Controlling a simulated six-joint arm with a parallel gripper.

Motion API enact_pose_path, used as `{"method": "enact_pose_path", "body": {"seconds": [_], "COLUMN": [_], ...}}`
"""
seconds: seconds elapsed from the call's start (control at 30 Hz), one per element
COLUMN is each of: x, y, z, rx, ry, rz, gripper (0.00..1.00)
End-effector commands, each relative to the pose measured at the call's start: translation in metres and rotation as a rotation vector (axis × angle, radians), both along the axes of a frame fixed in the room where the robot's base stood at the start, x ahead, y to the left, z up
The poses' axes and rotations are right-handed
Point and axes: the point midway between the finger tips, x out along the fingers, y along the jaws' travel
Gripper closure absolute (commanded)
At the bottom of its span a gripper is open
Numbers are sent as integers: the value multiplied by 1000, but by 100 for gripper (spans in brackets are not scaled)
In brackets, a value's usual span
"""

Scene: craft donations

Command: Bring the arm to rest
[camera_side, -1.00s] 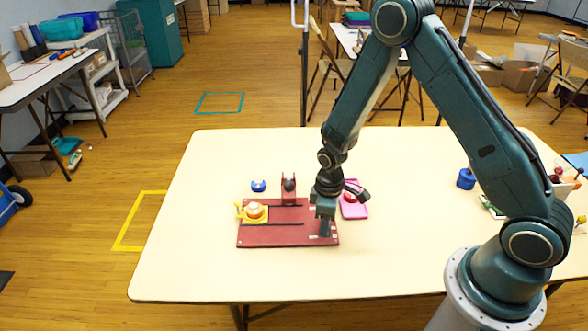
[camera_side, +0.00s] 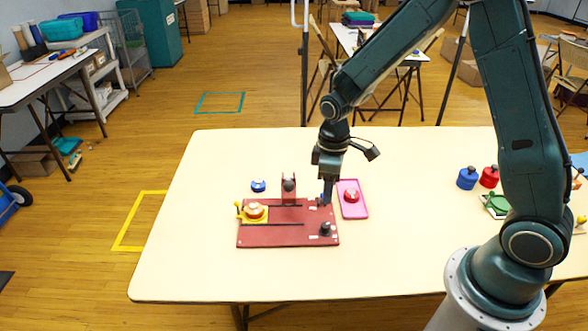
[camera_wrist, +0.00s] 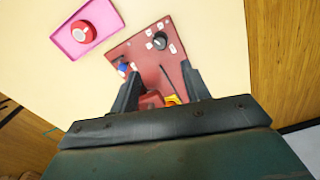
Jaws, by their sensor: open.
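My gripper (camera_side: 325,194) is open and empty, raised over the back right part of the red board (camera_side: 270,234). In the wrist view its two fingers (camera_wrist: 161,85) are spread apart with the board below and beyond them. A black knob (camera_side: 325,229) stands on the board's front right, and it also shows in the wrist view (camera_wrist: 160,41). A small blue piece (camera_wrist: 123,69) lies near the board's edge. A yellow fixture (camera_side: 254,220) with an orange and white round top sits on the left. A red upright block (camera_side: 289,198) with a dark ball stands at the back.
A pink tray (camera_side: 348,212) with a red round piece (camera_side: 351,196) lies just right of the board. Blue (camera_side: 467,178) and red (camera_side: 489,176) knobbed pieces stand at the right. The table's front and left are clear.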

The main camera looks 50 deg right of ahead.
Motion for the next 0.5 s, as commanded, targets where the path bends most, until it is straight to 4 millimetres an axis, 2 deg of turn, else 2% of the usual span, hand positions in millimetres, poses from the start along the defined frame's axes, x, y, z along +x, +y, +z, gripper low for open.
{"method": "enact_pose_path", "body": {"seconds": [0.2,0.5], "x": [0,0], "y": [0,0], "z": [10,10], "rx": [1,0], "ry": [-1,0], "rz": [0,0], "gripper": [53,53]}}
